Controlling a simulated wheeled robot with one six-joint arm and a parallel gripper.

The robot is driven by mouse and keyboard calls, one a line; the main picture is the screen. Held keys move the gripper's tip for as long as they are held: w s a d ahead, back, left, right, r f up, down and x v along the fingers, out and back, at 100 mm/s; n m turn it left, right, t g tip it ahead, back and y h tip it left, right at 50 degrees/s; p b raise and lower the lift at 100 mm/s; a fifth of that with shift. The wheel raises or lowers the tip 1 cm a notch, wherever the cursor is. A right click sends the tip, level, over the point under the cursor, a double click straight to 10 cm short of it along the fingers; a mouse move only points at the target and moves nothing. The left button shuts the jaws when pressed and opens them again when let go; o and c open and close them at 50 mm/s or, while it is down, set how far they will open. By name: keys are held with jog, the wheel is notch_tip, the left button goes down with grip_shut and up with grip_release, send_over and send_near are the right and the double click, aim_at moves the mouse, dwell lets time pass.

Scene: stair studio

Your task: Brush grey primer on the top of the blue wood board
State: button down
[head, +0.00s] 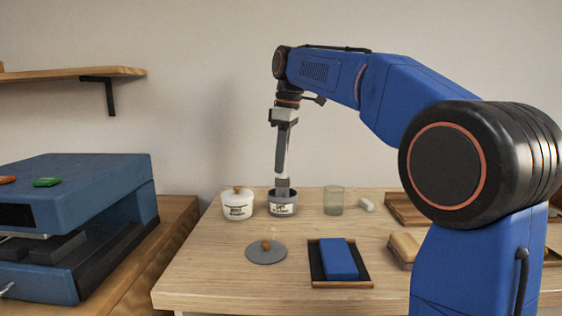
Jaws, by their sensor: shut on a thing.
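The blue wood board (339,258) lies on a dark tray with a wooden rim (341,284) near the table's front edge. Its visible top is plain blue. The bristle tips and the pot's contents are hidden. A grey round lid with a brown knob (266,256) lies on the table left of the tray.
A white lidded pot (237,206) stands just left of the open pot. A greenish glass (334,201) and a small white block (366,205) stand to its right. A wooden tray (404,209) and tan block (404,246) are farther right. A blue machine (85,215) stands at left.

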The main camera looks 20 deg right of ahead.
jog(key=shift+r, duration=3.45)
jog(key=shift+s, duration=0.1)
